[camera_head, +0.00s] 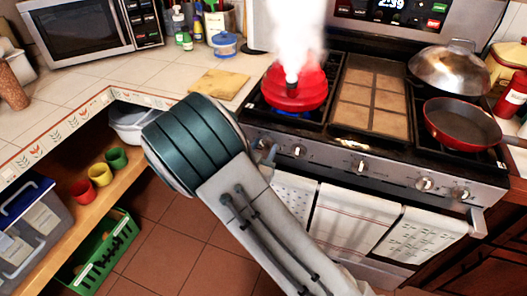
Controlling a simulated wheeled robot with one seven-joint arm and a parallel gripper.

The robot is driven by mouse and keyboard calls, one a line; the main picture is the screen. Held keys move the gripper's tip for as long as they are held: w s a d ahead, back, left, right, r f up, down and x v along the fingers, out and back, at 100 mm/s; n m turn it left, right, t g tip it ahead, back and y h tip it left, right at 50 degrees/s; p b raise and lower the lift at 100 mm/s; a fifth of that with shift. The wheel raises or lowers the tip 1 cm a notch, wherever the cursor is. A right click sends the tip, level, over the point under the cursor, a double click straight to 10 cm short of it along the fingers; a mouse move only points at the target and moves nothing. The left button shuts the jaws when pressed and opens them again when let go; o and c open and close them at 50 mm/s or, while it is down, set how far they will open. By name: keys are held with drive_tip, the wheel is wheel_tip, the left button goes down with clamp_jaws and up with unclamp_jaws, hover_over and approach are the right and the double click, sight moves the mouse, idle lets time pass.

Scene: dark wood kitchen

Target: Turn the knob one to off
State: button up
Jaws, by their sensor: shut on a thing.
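The stove's front panel (395,170) carries a row of knobs. One knob (298,151) shows just right of my arm, and others show further right, including the middle knob (361,167) and the right knob (424,184). The panel's left end is close behind my arm's teal joint, and the leftmost knob there cannot be made out clearly. A red kettle (294,90) steams on the left burner, with a blue glow beneath it. My gripper is not visible; my own arm covers the area in front of the stove's left end.
A red pan (458,122) and a domed metal lid (449,68) sit on the right burners. Towels (350,213) hang on the oven front. A cutting board (219,84) lies on the left counter. Colored cups (100,174) stand on the shelf below.

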drive_tip(key=m+b, duration=0.2)
drive_tip(key=b, duration=0.1)
drive_tip(key=m+b, duration=0.2)
drive_tip(key=b, duration=0.2)
drive_tip(key=shift+d+f+m, duration=0.15)
drive_tip(key=shift+f+m, duration=0.2)
drive_tip(key=shift+m, duration=0.05)
drive_tip(key=m+b, duration=0.2)
drive_tip(key=b, duration=0.2)
drive_tip(key=shift+r+m, duration=0.2)
drive_tip(key=shift+m, duration=0.2)
drive_tip(key=shift+s+r, duration=0.1)
drive_tip(key=o, duration=1)
drive_tip(key=v, duration=1.3)
drive_tip(key=shift+s+p, duration=0.3)
drive_tip(key=shift+s, duration=0.1)
